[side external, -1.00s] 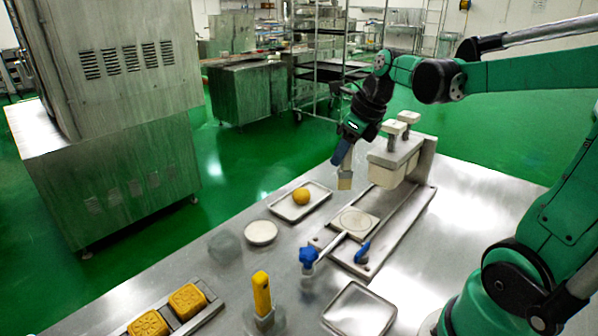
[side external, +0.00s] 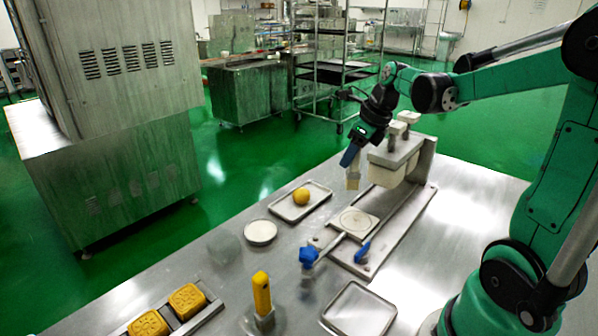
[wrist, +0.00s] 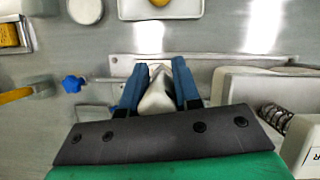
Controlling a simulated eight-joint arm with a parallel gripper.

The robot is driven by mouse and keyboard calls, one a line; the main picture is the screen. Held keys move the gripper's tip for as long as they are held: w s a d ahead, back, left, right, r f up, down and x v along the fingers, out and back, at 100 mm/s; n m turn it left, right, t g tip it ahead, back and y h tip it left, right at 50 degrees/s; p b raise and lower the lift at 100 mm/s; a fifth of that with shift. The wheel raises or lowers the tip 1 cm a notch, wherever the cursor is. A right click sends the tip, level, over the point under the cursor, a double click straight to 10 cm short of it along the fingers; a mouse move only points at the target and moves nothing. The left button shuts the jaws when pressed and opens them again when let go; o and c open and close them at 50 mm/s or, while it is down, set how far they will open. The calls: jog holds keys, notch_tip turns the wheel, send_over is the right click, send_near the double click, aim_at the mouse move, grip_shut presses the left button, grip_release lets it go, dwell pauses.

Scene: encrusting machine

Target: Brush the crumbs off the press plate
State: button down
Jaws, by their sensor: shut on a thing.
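My gripper (side external: 350,158) is shut on a pale brush (side external: 352,181), which points downward. The brush also shows between the blue fingers in the wrist view (wrist: 158,97). The press plate (side external: 355,222) is a pale square with a round mark, set on the metal base of the press. The brush is held above the far side of the plate and appears apart from it. In the wrist view the brush and fingers cover most of the plate area. Crumbs are too small to make out.
The press head (side external: 395,160) stands close right of my gripper. A blue knob (side external: 308,256) on a lever and a blue handle (side external: 362,252) flank the plate's near side. A tray with a yellow ball (side external: 301,196), a white dish (side external: 260,232) and a yellow-handled tool (side external: 262,293) are left.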

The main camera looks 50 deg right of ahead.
aim_at(357, 182)
jog(key=shift+f, duration=2)
notch_tip(357, 182, down, 2)
jog(key=shift+s, duration=2.65)
jog(key=shift+w, duration=2.7)
jog(key=shift+s, duration=2.4)
jog(key=shift+s+a, duration=0.1)
jog(key=shift+s, duration=0.2)
jog(key=shift+w+a, duration=0.1)
jog(key=shift+a, duration=1.45)
jog(key=shift+w+r, duration=0.1)
jog(key=shift+w, duration=2.2)
jog(key=shift+s, duration=2.4)
jog(key=w, duration=0.5)
jog(key=shift+w, duration=0.3)
jog(key=shift+v, duration=0.75)
notch_tip(357, 182, up, 7)
jog(key=shift+f, duration=0.25)
